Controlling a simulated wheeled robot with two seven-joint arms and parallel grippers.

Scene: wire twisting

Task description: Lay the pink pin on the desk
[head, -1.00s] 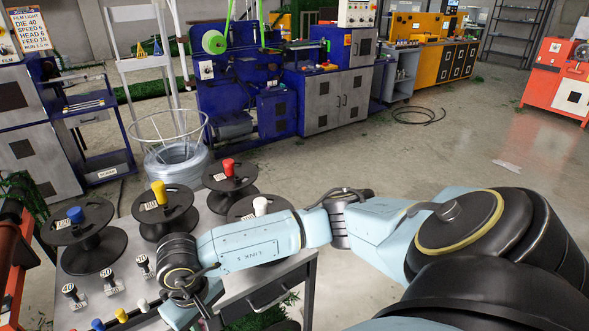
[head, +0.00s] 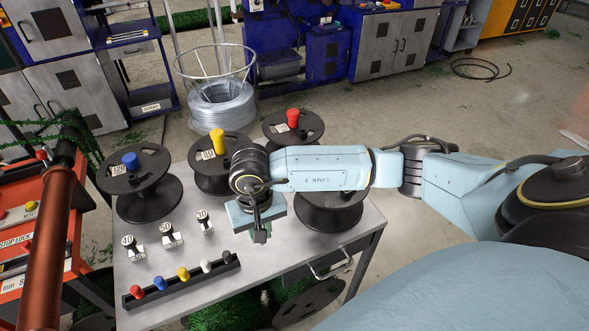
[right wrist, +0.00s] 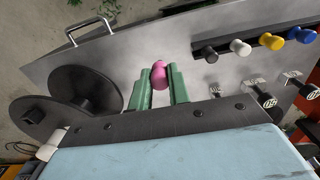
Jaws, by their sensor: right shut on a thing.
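The pink pin (right wrist: 160,75) shows in the right wrist view between the green fingers of my right gripper (right wrist: 160,84). The gripper is shut on it, and the pin's rounded end points out past the fingers. In the head view my right gripper (head: 260,236) points down over the grey desk (head: 262,268), just right of the pin rack; the pink pin cannot be made out there. The bare desk top lies behind the pin in the wrist view. How high the pin is above it is hard to tell. My left gripper is not in view.
A dark rack (head: 185,285) of several coloured pins lies at the desk's front left. Small number-marked pieces (head: 167,236) stand behind it. Black spools (head: 150,190) with coloured knobs stand along the back; one (head: 335,212) is partly behind my arm. Desk between rack and right edge is clear.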

